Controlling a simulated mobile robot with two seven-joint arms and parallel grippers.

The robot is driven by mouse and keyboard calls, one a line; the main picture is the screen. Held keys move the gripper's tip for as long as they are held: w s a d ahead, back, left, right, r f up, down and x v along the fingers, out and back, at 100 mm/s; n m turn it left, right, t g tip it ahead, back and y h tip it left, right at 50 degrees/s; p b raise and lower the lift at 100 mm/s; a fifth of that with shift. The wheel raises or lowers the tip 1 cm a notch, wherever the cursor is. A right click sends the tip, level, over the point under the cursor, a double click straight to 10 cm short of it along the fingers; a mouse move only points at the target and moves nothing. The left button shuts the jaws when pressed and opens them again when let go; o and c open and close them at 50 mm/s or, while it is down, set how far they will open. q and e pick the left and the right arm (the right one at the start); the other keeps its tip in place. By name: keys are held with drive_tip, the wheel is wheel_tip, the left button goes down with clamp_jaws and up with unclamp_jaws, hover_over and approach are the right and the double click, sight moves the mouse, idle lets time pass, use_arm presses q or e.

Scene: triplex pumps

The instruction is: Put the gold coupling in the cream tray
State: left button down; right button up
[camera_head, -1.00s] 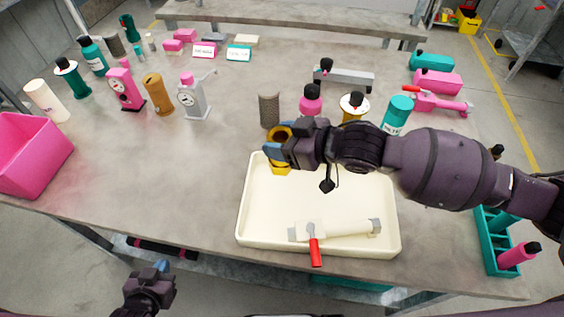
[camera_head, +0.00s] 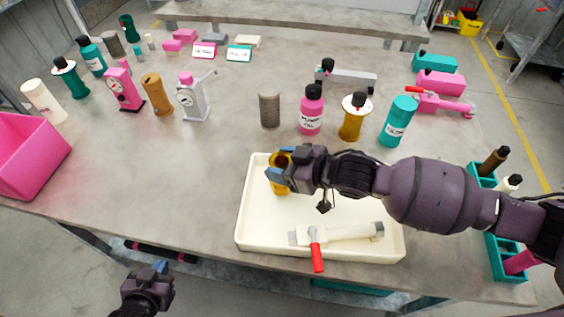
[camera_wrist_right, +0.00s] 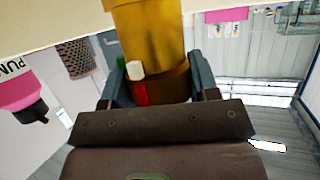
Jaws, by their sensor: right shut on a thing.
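The gold coupling (camera_head: 281,183) is in my right gripper (camera_head: 279,166), over the back left part of the cream tray (camera_head: 252,215). In the right wrist view the gold coupling (camera_wrist_right: 150,40) sits between the two fingers of the right gripper (camera_wrist_right: 160,80). I cannot tell whether its lower end touches the tray floor. The tray also holds a white valve (camera_head: 340,233) with a red handle. My left gripper (camera_head: 160,268) is at the lower left, in front of the table edge and away from the tray; its finger gap is not clear.
Behind the tray stand a grey mesh cylinder (camera_head: 269,110), a pink bottle (camera_head: 311,112), a gold bottle (camera_head: 351,120) and a teal bottle (camera_head: 396,124). A teal rack (camera_head: 492,245) is to the right. A pink bin (camera_head: 28,155) is at the left edge. The table left of the tray is clear.

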drive_tip(key=o, duration=1.1)
drive_tip(key=shift+f, duration=0.1)
use_arm(q)
drive_tip(key=shift+s+f, duration=0.1)
drive_tip(key=shift+f, duration=0.15)
use_arm(e)
drive_tip(key=o, duration=0.4)
drive_tip(key=shift+c, duration=0.2)
drive_tip(key=shift+d+r, duration=0.15)
drive_tip(key=shift+r, duration=0.05)
use_arm(q)
drive_tip(key=shift+s+a+r+p, duration=0.1)
drive_tip(key=shift+s+r+p, duration=0.15)
drive_tip(key=shift+r+p, duration=0.3)
use_arm(e)
drive_tip(key=v, duration=1.1)
drive_tip(key=shift+s+d+r, duration=0.15)
drive_tip(key=shift+s+d, duration=0.05)
drive_tip(key=shift+d, duration=0.05)
